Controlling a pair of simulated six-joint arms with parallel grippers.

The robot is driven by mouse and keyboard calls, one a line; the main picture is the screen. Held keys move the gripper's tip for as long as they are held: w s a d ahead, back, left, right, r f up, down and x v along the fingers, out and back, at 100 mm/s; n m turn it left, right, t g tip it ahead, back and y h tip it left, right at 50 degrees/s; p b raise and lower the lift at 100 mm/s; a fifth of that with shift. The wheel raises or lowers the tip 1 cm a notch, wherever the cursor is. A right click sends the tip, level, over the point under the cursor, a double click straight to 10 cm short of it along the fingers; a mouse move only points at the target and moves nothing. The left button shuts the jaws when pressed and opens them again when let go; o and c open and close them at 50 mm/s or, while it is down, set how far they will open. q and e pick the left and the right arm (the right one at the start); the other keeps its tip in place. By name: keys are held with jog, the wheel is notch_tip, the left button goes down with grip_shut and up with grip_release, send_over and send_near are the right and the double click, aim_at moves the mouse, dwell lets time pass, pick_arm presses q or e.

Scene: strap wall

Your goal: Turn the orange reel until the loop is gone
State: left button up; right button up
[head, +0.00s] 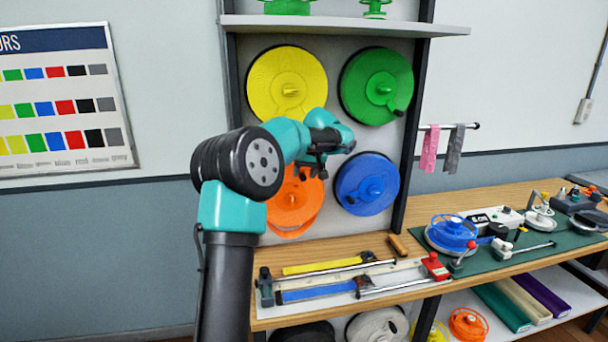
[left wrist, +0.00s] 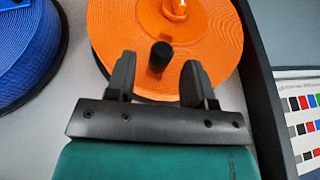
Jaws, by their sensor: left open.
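The orange reel (head: 287,206) is on the wall panel at lower left, partly hidden by my left arm. A slack orange loop (head: 297,232) hangs just under its lower edge. In the left wrist view the reel (left wrist: 205,35) fills the top middle, with an orange hub and a black crank knob (left wrist: 160,56). My left gripper (head: 318,172) is in front of the reel's upper right. In the left wrist view its open fingers (left wrist: 157,68) stand on both sides of the knob, with gaps visible. The loop is not clear there. My right gripper is in neither view.
A yellow reel (head: 287,85) is above, a green reel (head: 376,86) upper right, and a blue reel (head: 367,185) close on the right. A shelf (head: 340,27) juts out above. The wooden bench (head: 405,262) below holds a measuring rig and tools.

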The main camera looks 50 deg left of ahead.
pick_arm(q)
jog(key=shift+a+f, duration=0.2)
jog(key=shift+f, duration=0.35)
grip_shut()
